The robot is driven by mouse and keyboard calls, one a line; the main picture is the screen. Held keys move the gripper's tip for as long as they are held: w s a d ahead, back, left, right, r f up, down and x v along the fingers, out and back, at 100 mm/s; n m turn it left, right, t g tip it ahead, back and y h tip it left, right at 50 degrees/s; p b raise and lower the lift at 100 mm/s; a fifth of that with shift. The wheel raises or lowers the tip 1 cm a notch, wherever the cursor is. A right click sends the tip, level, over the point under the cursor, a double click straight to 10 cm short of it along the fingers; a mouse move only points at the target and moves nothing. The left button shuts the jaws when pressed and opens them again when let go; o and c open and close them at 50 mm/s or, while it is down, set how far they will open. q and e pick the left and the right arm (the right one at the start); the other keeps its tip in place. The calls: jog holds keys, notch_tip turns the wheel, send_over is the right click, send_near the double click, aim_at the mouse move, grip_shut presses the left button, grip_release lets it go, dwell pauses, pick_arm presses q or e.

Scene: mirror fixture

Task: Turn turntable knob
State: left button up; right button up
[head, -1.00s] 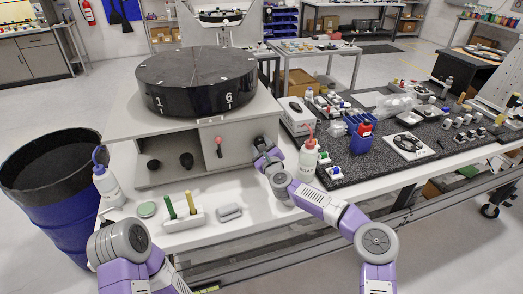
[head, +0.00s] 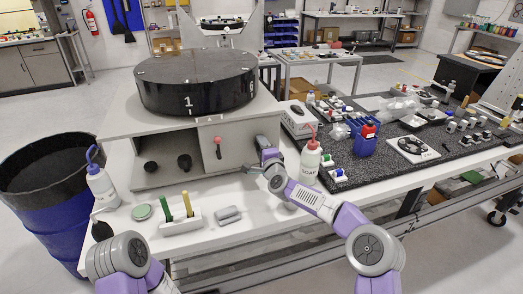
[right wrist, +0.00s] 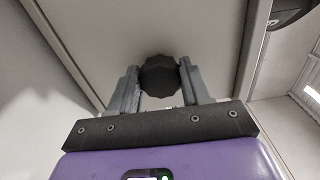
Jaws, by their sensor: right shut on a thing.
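The turntable (head: 215,98) is a thick black disc on top of a grey stand (head: 215,150); white numbers 1 and 6 show on its rim, the 1 towards the front and the 6 at the right. The black ribbed knob (right wrist: 159,75) shows in the right wrist view on a grey panel. My right gripper (head: 269,154) is at the right part of the stand's front. In the right wrist view its two fingers (right wrist: 158,88) are on either side of the knob, shut on it. In the head view the gripper largely hides that knob. My left arm shows, its gripper does not.
A red-capped bottle (head: 311,160) stands close right of my right arm. A white holder (head: 180,220), grey block (head: 228,215) and wash bottle (head: 102,185) are at the front.

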jog(key=n+b, duration=0.1)
jog(key=n, duration=0.4)
jog(key=shift+f, duration=0.1)
jog(key=shift+n, duration=0.3)
dwell(0.4)
jog(key=o, duration=1.1)
jog(key=shift+c, duration=0.2)
jog(key=shift+s, duration=0.1)
jog(key=v, duration=0.7)
jog(key=shift+s, duration=0.15)
